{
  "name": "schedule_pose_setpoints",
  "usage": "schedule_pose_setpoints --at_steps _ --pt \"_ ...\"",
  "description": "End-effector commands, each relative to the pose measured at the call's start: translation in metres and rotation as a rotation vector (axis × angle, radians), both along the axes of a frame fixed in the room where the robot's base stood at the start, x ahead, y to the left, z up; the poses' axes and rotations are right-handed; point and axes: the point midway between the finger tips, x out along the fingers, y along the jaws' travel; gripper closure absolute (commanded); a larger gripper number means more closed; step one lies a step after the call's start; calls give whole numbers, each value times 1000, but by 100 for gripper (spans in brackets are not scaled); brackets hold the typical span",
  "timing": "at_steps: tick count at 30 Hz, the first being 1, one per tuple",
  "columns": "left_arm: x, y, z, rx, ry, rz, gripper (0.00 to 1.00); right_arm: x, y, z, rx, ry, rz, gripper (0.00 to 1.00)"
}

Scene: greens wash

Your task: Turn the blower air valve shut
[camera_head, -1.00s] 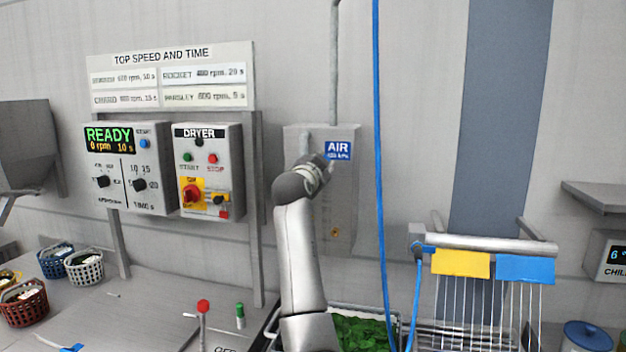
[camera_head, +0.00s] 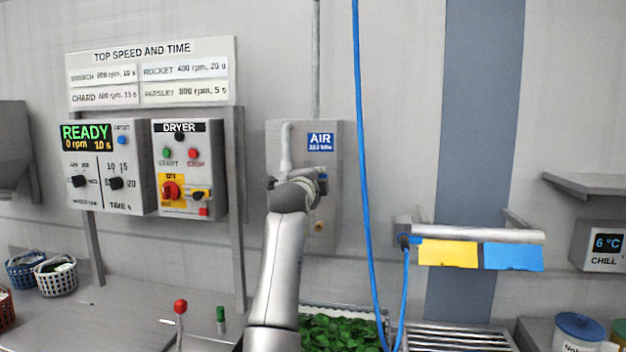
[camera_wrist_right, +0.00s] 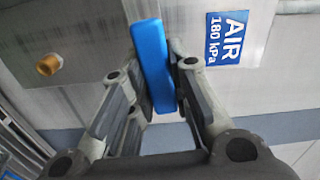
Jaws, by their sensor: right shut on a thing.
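The air valve's blue lever handle (camera_wrist_right: 152,62) is between the fingers of my right gripper (camera_wrist_right: 158,92) in the right wrist view. The gripper is shut on it. The handle lies roughly parallel to the AIR label's lettering, crosswise to the vertical pipe. In the head view my right gripper (camera_head: 314,183) is at the grey valve panel (camera_head: 331,222), just below the AIR label (camera_head: 320,142), and hides most of the valve. A grey pipe (camera_head: 286,148) runs down to it. My left gripper is not in view.
A blue hose (camera_head: 362,150) hangs just right of the panel. A blower bar (camera_head: 480,235) with a yellow flap (camera_head: 447,253) and a blue flap (camera_head: 513,257) is farther right. Dryer controls (camera_head: 188,170) are left. Greens (camera_head: 340,334) lie below.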

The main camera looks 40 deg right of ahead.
Motion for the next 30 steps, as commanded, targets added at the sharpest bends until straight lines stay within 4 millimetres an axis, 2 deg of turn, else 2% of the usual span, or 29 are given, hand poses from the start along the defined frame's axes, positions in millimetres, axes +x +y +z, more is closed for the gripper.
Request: schedule_pose_setpoints --at_steps 19,20,24,30 --pt "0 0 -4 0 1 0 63 0 0 -6 35 -35 0 100" --pt "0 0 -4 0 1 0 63 0 0 -6 35 -35 0 79" --pt "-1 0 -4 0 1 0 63 0 0 -6 35 -36 0 61" --pt "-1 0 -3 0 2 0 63 0 0 -5 34 -37 0 59"
